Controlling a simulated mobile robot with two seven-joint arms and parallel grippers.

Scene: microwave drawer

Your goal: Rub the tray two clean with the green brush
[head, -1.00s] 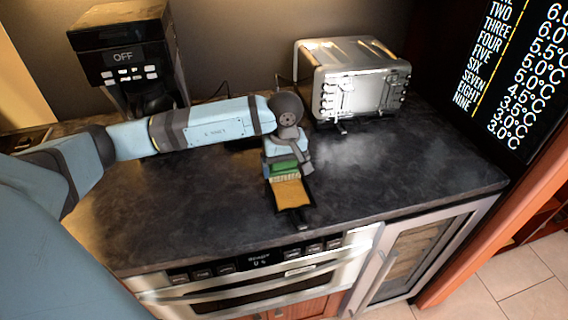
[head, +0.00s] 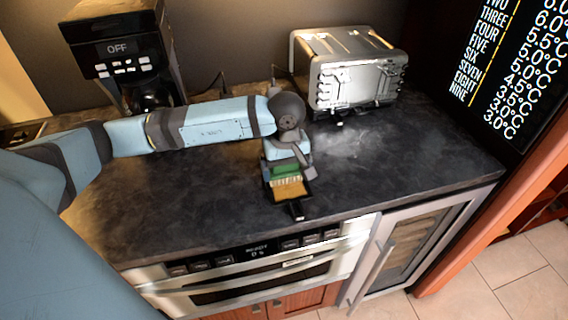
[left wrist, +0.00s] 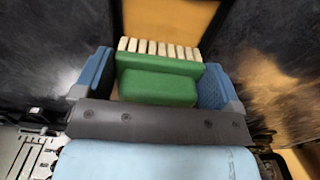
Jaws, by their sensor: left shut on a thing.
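The tray (head: 290,191) is a small flat orange-yellow piece with a dark rim on the dark countertop, near its front edge. It also shows at the top of the left wrist view (left wrist: 170,18). The green brush (head: 284,172) has pale bristles. My left gripper (head: 285,165) is shut on the brush; in the left wrist view its blue fingers sit on both sides of the green block (left wrist: 158,86). The bristles point at the tray and overlap its near part; whether they touch it I cannot tell. My right gripper is not in view.
A silver toaster oven (head: 352,82) stands at the back right of the counter (head: 420,150). A black coffee machine (head: 125,55) stands at the back left. A drawer-type appliance (head: 260,275) is below the front edge. The right counter is clear.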

